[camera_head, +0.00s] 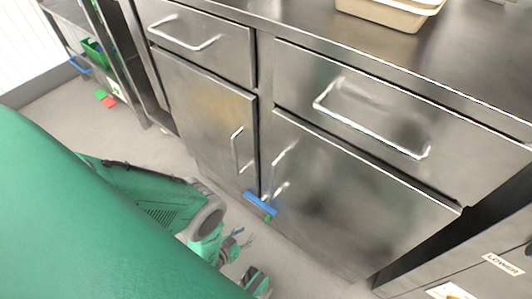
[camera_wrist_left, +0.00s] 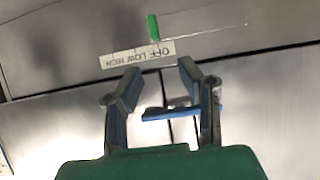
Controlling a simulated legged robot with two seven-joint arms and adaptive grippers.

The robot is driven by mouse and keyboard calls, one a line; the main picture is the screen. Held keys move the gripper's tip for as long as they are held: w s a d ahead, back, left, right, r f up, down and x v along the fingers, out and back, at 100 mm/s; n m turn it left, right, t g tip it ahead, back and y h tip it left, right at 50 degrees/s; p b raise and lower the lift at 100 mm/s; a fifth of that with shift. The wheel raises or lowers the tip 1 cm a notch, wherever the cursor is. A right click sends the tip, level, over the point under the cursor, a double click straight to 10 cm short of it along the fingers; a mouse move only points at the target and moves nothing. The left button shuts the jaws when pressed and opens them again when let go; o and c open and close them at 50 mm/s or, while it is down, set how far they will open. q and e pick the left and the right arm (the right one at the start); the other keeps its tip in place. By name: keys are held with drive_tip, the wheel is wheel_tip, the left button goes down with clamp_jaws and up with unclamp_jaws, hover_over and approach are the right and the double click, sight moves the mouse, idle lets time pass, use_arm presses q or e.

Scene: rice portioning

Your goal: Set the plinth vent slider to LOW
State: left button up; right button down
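The plinth vent slider shows as an upright green knob (camera_wrist_left: 153,28) in the left wrist view, on a grey metal strip. Beside it is a white label (camera_wrist_left: 137,54) whose OFF, LOW and HIGH marks appear upside down, with OFF at the right. The knob stands between the OFF and LOW marks as pictured. A small green piece (camera_head: 267,218) by the cabinet foot in the head view looks like the same knob. My left gripper (camera_wrist_left: 160,70) is open and empty, apart from the knob; it also shows low in the head view (camera_head: 246,260). My right gripper is not in view.
Steel cabinet doors (camera_head: 335,200) with bar handles rise above. A panel labelled LOWER (camera_head: 503,264) is at the lower right. Grey floor (camera_head: 150,152) is open left of the cabinet.

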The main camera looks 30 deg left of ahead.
sight(265, 221)
use_arm(q)
drive_tip(key=shift+t, duration=0.5)
drive_tip(key=b+x, duration=0.2)
drive_tip(key=x, duration=0.2)
drive_tip(key=f+b+x, duration=0.1)
drive_tip(key=b+x, duration=0.1)
drive_tip(key=x, duration=0.2)
drive_tip(key=d+b+x, duration=0.1)
drive_tip(key=b+x, duration=0.2)
drive_tip(key=x, duration=0.1)
drive_tip(key=shift+s+f, duration=0.2)
drive_tip(key=shift+f, duration=0.1)
drive_tip(key=shift+w, duration=0.3)
clamp_jaws()
